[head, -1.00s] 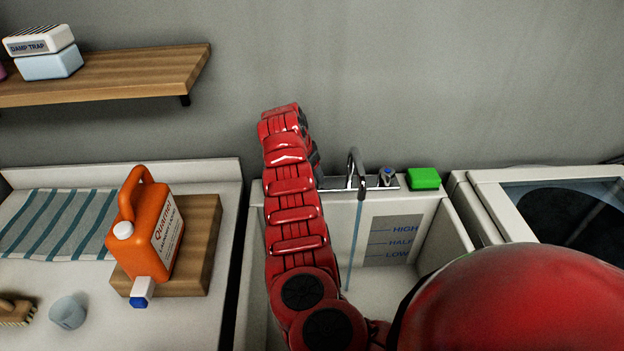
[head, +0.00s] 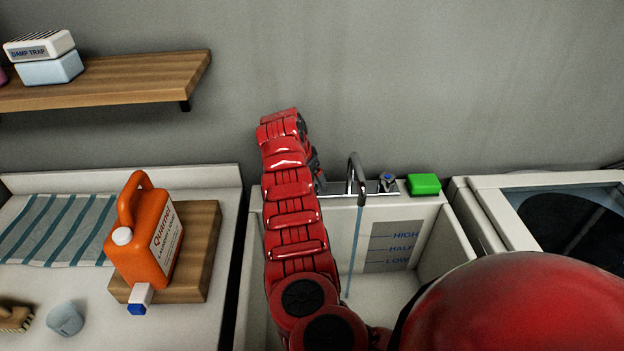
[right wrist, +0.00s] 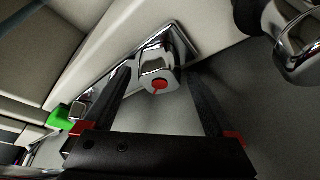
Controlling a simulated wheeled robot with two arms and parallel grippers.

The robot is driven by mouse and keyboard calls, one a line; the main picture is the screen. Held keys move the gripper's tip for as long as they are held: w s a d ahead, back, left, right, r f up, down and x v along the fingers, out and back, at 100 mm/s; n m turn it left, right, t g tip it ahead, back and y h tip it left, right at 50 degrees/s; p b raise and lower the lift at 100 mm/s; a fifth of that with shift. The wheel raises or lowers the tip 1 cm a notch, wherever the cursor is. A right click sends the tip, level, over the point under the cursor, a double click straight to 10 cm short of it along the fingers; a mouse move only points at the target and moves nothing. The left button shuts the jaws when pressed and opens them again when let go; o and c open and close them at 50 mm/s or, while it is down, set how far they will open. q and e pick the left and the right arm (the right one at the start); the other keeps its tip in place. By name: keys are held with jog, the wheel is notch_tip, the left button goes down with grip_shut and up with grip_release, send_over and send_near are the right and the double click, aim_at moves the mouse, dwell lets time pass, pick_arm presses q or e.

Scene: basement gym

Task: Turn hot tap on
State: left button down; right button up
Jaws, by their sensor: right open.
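The hot tap (right wrist: 158,75), a chrome knob with a red dot on its end, shows in the right wrist view. My right gripper (right wrist: 160,80) is open, with its dark fingers on either side of this knob. I cannot tell whether they touch it. A thin pale-blue streak (head: 354,255) runs down below the spout into the sink (head: 402,290). My left gripper is not in view.
The blue-marked tap (head: 386,181) and a green block (head: 424,184) are right of the spout. Left of the sink, an orange jug (head: 145,245) lies on a wooden board (head: 212,235). A wooden shelf (head: 130,82) is on the wall above.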

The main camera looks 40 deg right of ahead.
jog(key=b+v, duration=0.2)
jog(key=v, duration=1.5)
jog(key=shift+r, duration=0.2)
jog(key=shift+f, duration=0.1)
